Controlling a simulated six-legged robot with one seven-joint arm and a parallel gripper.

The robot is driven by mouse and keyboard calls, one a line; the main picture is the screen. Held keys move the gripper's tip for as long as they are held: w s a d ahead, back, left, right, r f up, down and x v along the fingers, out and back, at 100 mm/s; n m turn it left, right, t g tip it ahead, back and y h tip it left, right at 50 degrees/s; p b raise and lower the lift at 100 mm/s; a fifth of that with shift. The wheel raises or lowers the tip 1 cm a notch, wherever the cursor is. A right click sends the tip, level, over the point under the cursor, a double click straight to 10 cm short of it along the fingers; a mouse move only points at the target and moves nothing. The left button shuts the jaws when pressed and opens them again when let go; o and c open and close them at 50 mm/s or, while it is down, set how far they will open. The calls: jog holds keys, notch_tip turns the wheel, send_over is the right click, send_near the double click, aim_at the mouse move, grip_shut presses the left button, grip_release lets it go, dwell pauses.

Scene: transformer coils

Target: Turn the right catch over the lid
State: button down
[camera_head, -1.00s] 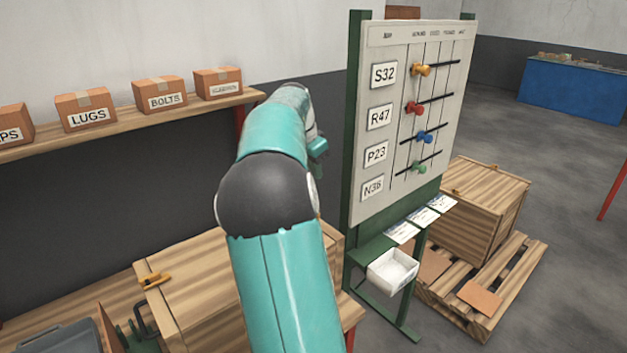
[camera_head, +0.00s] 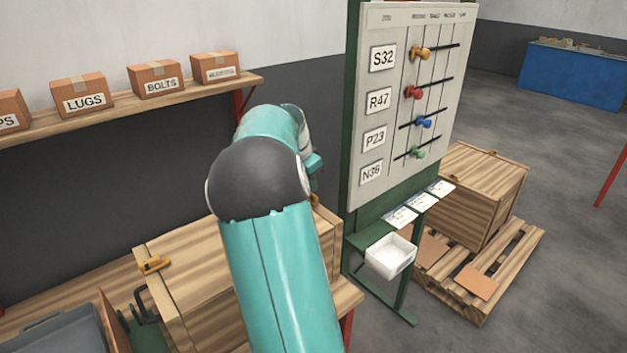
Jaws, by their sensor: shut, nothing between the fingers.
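A wooden crate (camera_head: 190,302) stands on the bench, partly behind my teal arm. Its plank lid (camera_head: 190,252) shows to the left of the arm. The left catch (camera_head: 153,265), a yellow-orange piece, sits at the lid's left edge. A small orange bit, apparently the right catch (camera_head: 314,200), shows just past the right side of my arm, at the crate's far right. Most of it is hidden, so its angle cannot be told. My arm reaches forward over the crate. Its bent far end lies near the right catch, and my gripper's fingers are hidden behind it.
A green-framed board (camera_head: 405,110) with coloured pegs stands close to the right of the arm. A white tray (camera_head: 391,257) hangs below it. Another crate (camera_head: 480,195) rests on a pallet (camera_head: 515,262). A shelf (camera_head: 130,103) with labelled boxes runs along the left wall.

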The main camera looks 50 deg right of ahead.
jog(key=shift+w+a+n+t, duration=0.1)
jog(key=shift+a+n+t, duration=0.1)
jog(key=shift+n, duration=0.45)
jog(key=shift+w+a+n+t, duration=0.1)
jog(key=shift+n+t, duration=0.1)
jog(key=shift+n, duration=0.45)
jog(key=shift+a+n+t, duration=0.25)
jog(key=shift+n+t, duration=0.15)
jog(key=shift+n, duration=0.7)
jog(key=n, duration=0.2)
jog(key=a+n+t, duration=0.1)
jog(key=n, duration=0.1)
jog(key=shift+w+a+n+y, duration=0.1)
jog(key=shift+n+y, duration=0.2)
jog(key=n, duration=0.1)
jog(key=a+n+t+y, duration=0.1)
jog(key=n, duration=0.3)
jog(key=shift+s+a, duration=0.15)
jog(key=shift+s, duration=0.1)
jog(key=shift+s+a+n+t+y, duration=0.1)
jog(key=shift+n+t+y, duration=0.15)
jog(key=shift+n, duration=0.4)
jog(key=shift+s+a+n+t+y, duration=0.15)
jog(key=shift+n+y, duration=0.1)
jog(key=shift+n, duration=0.4)
jog(key=shift+s+a, duration=0.1)
